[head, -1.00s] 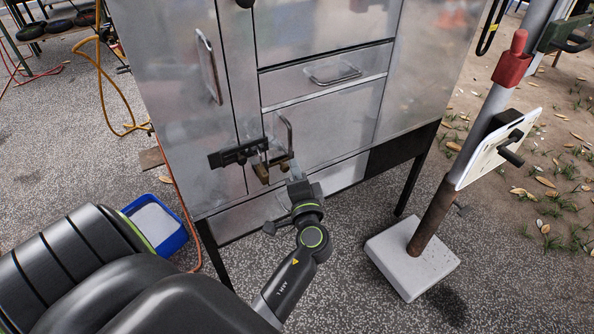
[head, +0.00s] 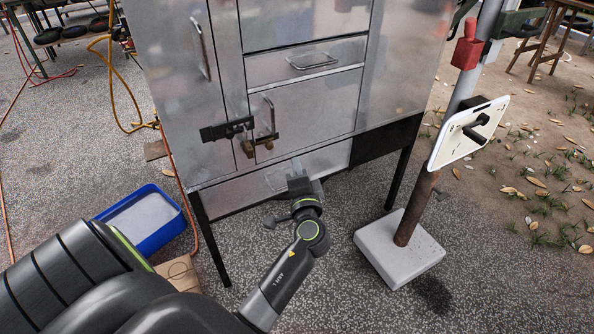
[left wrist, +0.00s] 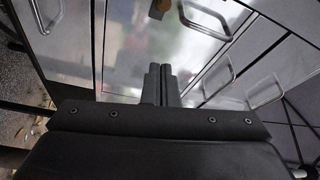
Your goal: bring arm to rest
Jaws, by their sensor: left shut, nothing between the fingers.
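My left gripper (head: 299,172) is in front of the lower part of a metal cabinet (head: 300,100). It also shows in the left wrist view (left wrist: 158,72), where its two fingers are together with nothing between them. It looks clear of the padlock (head: 247,148) and the dark hasp (head: 227,129) on the cabinet door, which are above and left of it. The bar handle (head: 270,117) beside the hasp is free. My right gripper is not seen in either view.
A post on a white base block (head: 400,252) stands to the right, carrying a white plate (head: 468,133) and a red part (head: 467,52). A blue tray (head: 146,222) lies on the ground at left. An orange hose (head: 112,82) runs behind it. Paving in front is open.

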